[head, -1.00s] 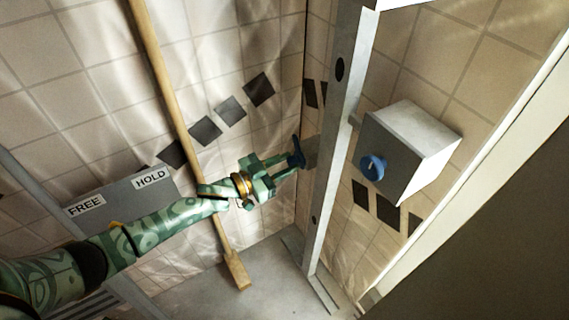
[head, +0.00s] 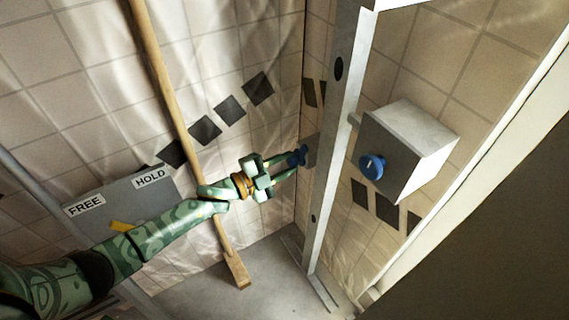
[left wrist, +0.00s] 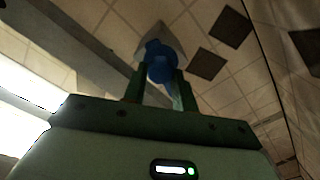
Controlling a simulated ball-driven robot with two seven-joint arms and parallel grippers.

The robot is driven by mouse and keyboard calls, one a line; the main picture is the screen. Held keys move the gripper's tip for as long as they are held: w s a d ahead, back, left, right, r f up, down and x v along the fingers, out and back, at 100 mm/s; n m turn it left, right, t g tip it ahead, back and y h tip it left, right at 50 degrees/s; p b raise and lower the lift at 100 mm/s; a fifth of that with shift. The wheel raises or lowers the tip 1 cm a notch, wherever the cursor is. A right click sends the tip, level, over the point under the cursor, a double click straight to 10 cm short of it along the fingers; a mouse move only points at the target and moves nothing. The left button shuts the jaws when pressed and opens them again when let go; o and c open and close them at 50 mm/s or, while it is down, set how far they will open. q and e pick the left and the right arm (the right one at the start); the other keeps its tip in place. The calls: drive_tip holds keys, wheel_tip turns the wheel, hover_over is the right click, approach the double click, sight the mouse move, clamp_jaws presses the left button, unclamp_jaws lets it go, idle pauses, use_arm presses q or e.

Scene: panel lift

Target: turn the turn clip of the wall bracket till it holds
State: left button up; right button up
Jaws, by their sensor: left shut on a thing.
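The blue turn clip (head: 299,155) sits at the grey wall bracket (head: 311,152), beside the tall metal post near the wall corner. My left gripper (head: 292,162) reaches in from the left and is shut on the clip. In the left wrist view the clip (left wrist: 158,58) shows between the two green fingers (left wrist: 156,84), with the pale bracket (left wrist: 165,36) behind it. The fingers hide part of the clip. My right gripper is not in view.
The metal post (head: 340,140) stands just right of the bracket. A grey box (head: 412,150) with a blue knob (head: 372,166) is right of it. A wooden pole (head: 165,90) leans behind my left arm. A grey board (head: 110,208) reads FREE and HOLD, with a yellow pointer (head: 122,227) below.

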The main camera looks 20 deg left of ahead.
use_arm(q)
drive_tip(key=shift+f+m, duration=0.15)
drive_tip(key=shift+m, duration=0.75)
drive_tip(key=shift+s+m+b, duration=0.1)
drive_tip(key=shift+m+b, duration=0.2)
drive_tip(key=shift+m, duration=0.6)
drive_tip(key=shift+f+m, duration=0.15)
drive_tip(key=shift+m, duration=0.75)
drive_tip(key=m+b, duration=0.1)
drive_tip(key=m, duration=0.1)
drive_tip(key=shift+m, duration=0.4)
drive_tip(key=shift+f+m+b, duration=0.1)
drive_tip(key=shift+m+b, duration=0.35)
drive_tip(key=shift+m, duration=0.35)
drive_tip(key=shift+m+b, duration=0.35)
drive_tip(key=shift+m, duration=0.75)
drive_tip(key=shift+m+b, duration=0.3)
drive_tip(key=shift+m, duration=0.7)
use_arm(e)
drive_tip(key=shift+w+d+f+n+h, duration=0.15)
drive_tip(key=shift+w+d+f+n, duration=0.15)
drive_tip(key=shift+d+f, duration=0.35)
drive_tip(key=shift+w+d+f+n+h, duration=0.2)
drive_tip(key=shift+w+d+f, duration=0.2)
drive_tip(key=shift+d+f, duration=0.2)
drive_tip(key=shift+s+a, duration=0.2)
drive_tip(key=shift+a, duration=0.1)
